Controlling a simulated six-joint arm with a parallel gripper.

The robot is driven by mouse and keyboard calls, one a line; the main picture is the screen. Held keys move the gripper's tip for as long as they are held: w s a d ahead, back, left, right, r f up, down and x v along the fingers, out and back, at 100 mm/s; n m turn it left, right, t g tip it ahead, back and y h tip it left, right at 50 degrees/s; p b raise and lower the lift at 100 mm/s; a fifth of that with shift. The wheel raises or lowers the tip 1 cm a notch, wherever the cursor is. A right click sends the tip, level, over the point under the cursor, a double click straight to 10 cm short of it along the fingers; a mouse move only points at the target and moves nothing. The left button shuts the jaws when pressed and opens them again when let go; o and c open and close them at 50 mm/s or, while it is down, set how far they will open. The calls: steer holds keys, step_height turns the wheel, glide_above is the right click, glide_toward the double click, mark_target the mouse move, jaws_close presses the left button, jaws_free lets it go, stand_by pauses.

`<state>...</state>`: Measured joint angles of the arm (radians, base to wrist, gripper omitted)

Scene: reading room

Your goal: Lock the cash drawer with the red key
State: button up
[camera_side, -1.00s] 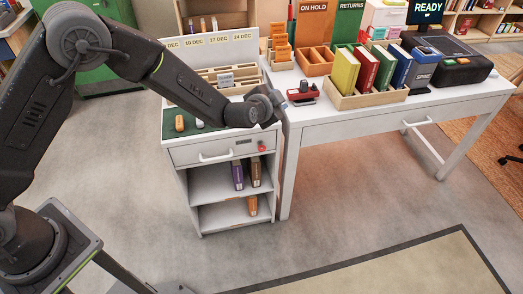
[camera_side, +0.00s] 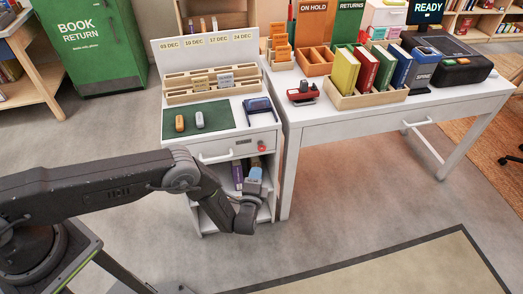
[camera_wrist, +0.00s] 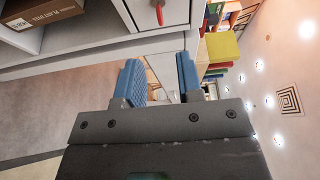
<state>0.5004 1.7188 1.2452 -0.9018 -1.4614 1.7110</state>
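The cash drawer (camera_side: 215,150) is in the white cabinet, below its top, with a white bar handle; its front looks flush. The red key (camera_side: 262,146) sticks out at the right part of the drawer front. In the wrist view the red key (camera_wrist: 159,14) shows at the top edge, beyond and between the fingertips. My gripper (camera_side: 256,172) is in front of the cabinet, a little below the key. Its blue fingers are apart with nothing between them in the wrist view (camera_wrist: 158,75). The keyhole cannot be made out.
Books (camera_side: 238,176) stand on the open shelf behind my gripper. A white desk (camera_side: 350,122) stands close on the right. A green mat (camera_side: 215,112) with an orange and a grey item lies on the cabinet top. The floor in front is clear.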

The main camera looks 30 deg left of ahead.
mark_target(261, 150)
steer(key=x, duration=1.2)
jaws_close()
